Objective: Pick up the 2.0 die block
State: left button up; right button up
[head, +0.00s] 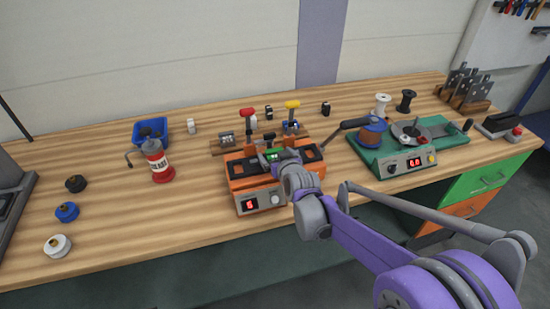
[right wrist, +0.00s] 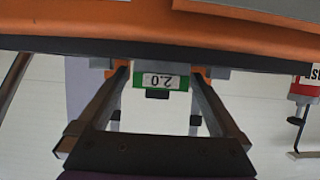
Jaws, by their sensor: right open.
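The 2.0 die block (right wrist: 162,80) is green with a white "2.0" label, upside down in the right wrist view. In the head view, its green part (head: 272,154) shows on top of the orange machine (head: 248,184). My right gripper (right wrist: 160,74) is open, with one finger on each side of the block and a gap visible on both sides. In the head view the right gripper (head: 282,158) is over the machine and partly hides the block. My left gripper is not in view.
A green machine (head: 402,163) stands to the right. A red grease can (head: 158,162) and a blue bin (head: 150,130) stand left.

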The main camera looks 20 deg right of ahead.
jog(key=shift+c, duration=0.3)
grip_shut()
jog(key=shift+r, duration=0.1)
